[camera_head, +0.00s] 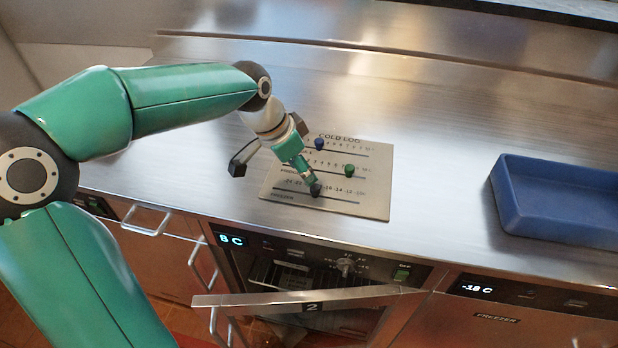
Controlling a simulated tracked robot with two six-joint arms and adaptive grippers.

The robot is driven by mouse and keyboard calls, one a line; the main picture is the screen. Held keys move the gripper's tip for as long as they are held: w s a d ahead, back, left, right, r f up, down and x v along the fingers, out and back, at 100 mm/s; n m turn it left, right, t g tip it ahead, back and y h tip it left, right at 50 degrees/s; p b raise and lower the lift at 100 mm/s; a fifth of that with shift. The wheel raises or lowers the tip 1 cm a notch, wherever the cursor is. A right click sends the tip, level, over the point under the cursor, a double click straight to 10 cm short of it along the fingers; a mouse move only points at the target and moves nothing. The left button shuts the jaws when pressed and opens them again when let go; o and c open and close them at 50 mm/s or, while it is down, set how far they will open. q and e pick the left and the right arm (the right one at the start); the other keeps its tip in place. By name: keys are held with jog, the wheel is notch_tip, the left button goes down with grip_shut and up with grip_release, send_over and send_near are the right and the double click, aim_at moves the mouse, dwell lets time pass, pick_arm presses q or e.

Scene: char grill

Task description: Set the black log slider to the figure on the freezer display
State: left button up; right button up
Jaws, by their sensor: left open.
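The COLD LOG panel (376,190) lies on the steel counter with three slider tracks. A dark knob, apparently the black log slider (316,189), is on the lowest track, left of the -16 mark; the numbers beside it are partly hidden. The freezer display (477,288) reads -18 C. My left gripper (276,178) is open over the panel's left part. One finger reaches down to the black knob and seems to touch it; the other, dark-tipped, stands apart to the left, near the panel's left edge. My right gripper is not in view.
A blue knob (319,144) and a green knob (349,170) sit on the upper tracks. A blue tray (507,212) stands on the right. Below, a door marked 2 (312,307) hangs open, and another display (230,240) reads 8 C. The counter behind is clear.

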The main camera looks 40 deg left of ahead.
pick_arm(q)
jog(key=shift+v, duration=2.35)
